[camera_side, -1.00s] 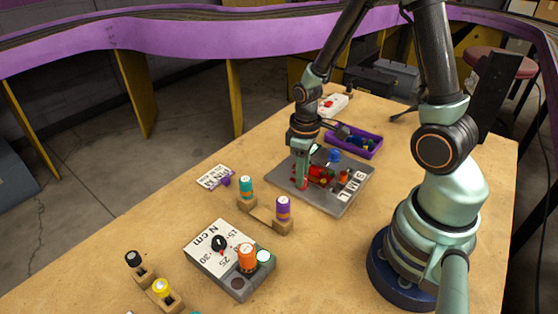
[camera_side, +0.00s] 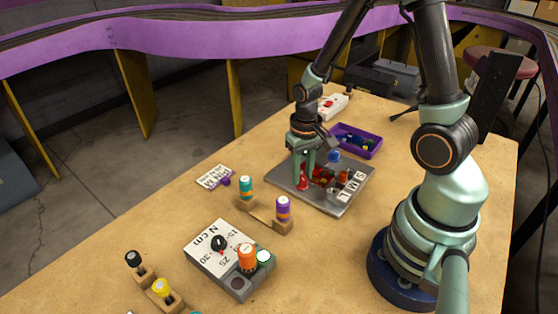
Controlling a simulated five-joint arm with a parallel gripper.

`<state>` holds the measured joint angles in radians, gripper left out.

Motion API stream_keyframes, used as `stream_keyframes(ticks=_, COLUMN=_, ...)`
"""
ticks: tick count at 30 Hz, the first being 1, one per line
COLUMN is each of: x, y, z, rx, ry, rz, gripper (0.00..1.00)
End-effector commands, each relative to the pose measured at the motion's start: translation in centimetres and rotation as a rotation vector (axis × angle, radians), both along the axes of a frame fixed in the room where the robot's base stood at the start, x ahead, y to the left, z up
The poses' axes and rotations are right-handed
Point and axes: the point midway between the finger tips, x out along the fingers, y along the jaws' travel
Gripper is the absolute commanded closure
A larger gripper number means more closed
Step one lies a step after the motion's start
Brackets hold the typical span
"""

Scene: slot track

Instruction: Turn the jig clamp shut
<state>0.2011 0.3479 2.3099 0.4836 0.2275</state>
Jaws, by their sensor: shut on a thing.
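The jig is a grey plate (camera_side: 330,206) lying on the wooden table, marked with the letters S, M, W, L along its right side. Red clamp parts (camera_side: 302,184) stand on its left half. My gripper (camera_side: 304,173) points down over the left half of the plate, its two pale green fingers shut on a red clamp part. The fingers hide much of the clamp, so I cannot tell how far it is turned. A blue knob (camera_side: 334,155) shows at the plate's back edge, and a small orange-red piece (camera_side: 343,176) is right of the gripper.
A purple tray (camera_side: 372,152) with small parts is behind the jig. A torque box (camera_side: 205,254) with a dial is nearer. A white card (camera_side: 212,177) lies left.

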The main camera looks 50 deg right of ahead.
Motion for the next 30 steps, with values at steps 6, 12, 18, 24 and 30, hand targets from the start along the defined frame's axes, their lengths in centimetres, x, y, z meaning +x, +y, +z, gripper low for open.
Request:
stream_keyframes(ticks=6, x=-0.01, y=-0.02, z=0.08, rx=0.000, ry=0.001, rz=-0.207, gripper=1.00)
stream_keyframes(ticks=12, x=-0.02, y=-0.02, z=0.08, rx=0.000, ry=0.001, rz=-0.397, gripper=1.00)
stream_keyframes(ticks=18, x=-0.03, y=-0.03, z=0.09, rx=0.000, ry=0.001, rz=-0.576, gripper=1.00)
stream_keyframes(ticks=24, x=-0.05, y=-0.03, z=0.09, rx=0.000, ry=0.001, rz=-0.723, gripper=1.00)
stream_keyframes(ticks=30, x=-0.06, y=-0.04, z=0.10, rx=0.000, ry=0.001, rz=-0.826, gripper=1.00)
